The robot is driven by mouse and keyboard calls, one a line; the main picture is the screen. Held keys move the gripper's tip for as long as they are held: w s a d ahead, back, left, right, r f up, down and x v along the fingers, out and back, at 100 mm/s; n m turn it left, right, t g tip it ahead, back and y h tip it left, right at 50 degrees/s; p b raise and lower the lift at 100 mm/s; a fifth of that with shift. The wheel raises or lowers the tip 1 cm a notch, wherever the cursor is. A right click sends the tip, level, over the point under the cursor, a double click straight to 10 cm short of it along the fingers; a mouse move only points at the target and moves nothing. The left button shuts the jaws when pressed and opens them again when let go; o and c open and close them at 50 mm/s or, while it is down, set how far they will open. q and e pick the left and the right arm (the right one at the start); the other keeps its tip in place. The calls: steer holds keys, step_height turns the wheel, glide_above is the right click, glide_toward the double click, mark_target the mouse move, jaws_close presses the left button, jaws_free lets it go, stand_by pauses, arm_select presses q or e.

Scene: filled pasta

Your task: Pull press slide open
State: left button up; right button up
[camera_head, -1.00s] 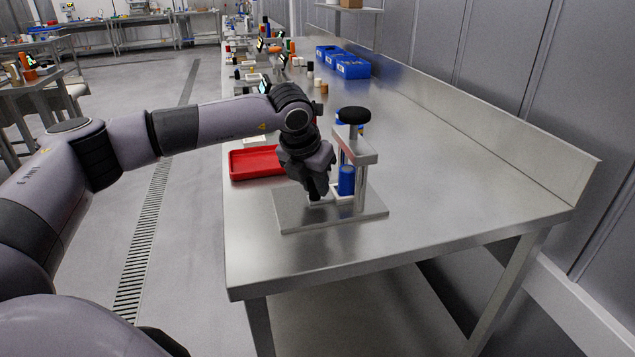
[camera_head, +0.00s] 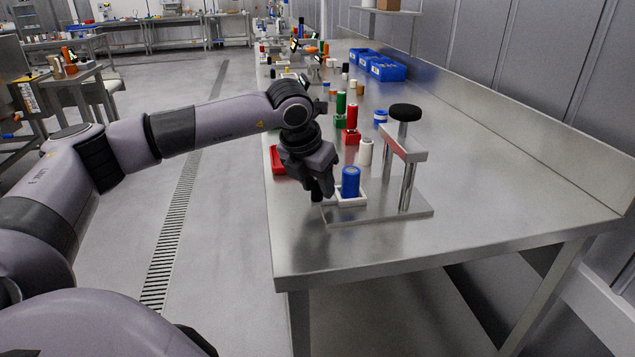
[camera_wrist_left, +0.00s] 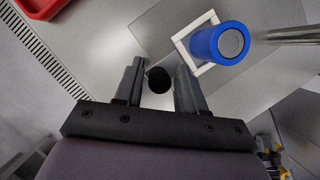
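The press (camera_head: 408,148) stands on the steel table, with a metal base plate (camera_head: 400,213), a column, a crossbeam and a black round knob on top. Its slide (camera_head: 349,202), a white square frame holding a blue cylinder (camera_head: 350,182), sits near the plate's left end, clear of the crossbeam. The left wrist view also shows the blue cylinder (camera_wrist_left: 222,45) in the white frame (camera_wrist_left: 184,42). My left gripper (camera_head: 322,192) is low at the plate's left edge. Its fingers (camera_wrist_left: 160,78) stand apart around a black handle knob (camera_wrist_left: 159,80), with small gaps showing. My right gripper is not in view.
A red tray (camera_head: 277,160) lies behind my gripper. Red, green and white cylinders (camera_head: 365,152) stand behind the press. Blue bins (camera_head: 385,70) are farther back near the wall. The table's front right is clear.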

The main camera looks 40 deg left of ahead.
arm_select(q)
steer(key=shift+o, duration=0.3)
steer(key=shift+r, duration=0.1)
steer(key=shift+s+r, duration=0.15)
steer(key=shift+r, duration=0.15)
steer(key=v, duration=0.6)
steer(key=shift+s, duration=0.25)
